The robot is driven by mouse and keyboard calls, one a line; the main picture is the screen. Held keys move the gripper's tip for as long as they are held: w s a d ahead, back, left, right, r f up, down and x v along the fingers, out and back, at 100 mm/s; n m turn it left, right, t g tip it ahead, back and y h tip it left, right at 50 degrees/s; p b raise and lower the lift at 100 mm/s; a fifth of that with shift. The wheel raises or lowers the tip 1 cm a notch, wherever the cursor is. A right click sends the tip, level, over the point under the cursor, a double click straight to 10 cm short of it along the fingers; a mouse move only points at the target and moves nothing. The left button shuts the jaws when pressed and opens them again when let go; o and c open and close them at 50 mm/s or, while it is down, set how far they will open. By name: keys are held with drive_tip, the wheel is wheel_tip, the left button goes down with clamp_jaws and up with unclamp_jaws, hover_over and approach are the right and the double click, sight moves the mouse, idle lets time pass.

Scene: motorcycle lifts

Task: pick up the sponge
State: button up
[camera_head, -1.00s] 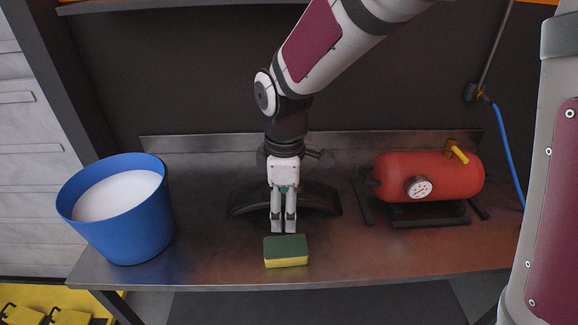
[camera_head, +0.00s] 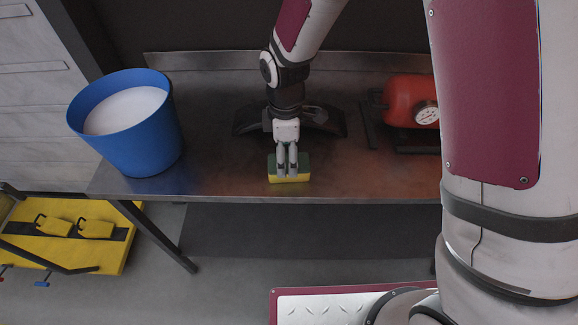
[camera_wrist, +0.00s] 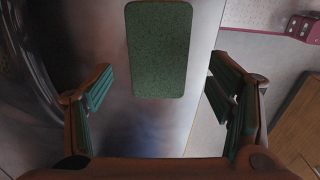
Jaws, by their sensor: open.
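The sponge (camera_head: 303,164), green on top and yellow below, lies flat near the front edge of the metal bench (camera_head: 220,178). In the wrist view, the sponge's green face (camera_wrist: 159,50) shows ahead of the fingers, in line with the gap between them. My gripper (camera_head: 287,174) points down over the sponge in the head view, its fingers covering part of it. In the wrist view, my gripper (camera_wrist: 160,98) is open, with one finger on each side and nothing held. Whether the fingertips touch the sponge cannot be told.
A blue bucket (camera_head: 150,150) with white contents stands at the bench's left. A red tank (camera_head: 402,96) with a gauge stands at the right, partly hidden by my arm. A dark curved object (camera_head: 248,120) lies behind the gripper. The bench between bucket and sponge is clear.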

sight(287, 162)
drive_tip(key=shift+w+d+f+p, duration=0.1)
drive_tip(key=shift+f+p, duration=0.25)
drive_tip(key=shift+f, duration=1.85)
drive_tip(key=c, duration=0.9)
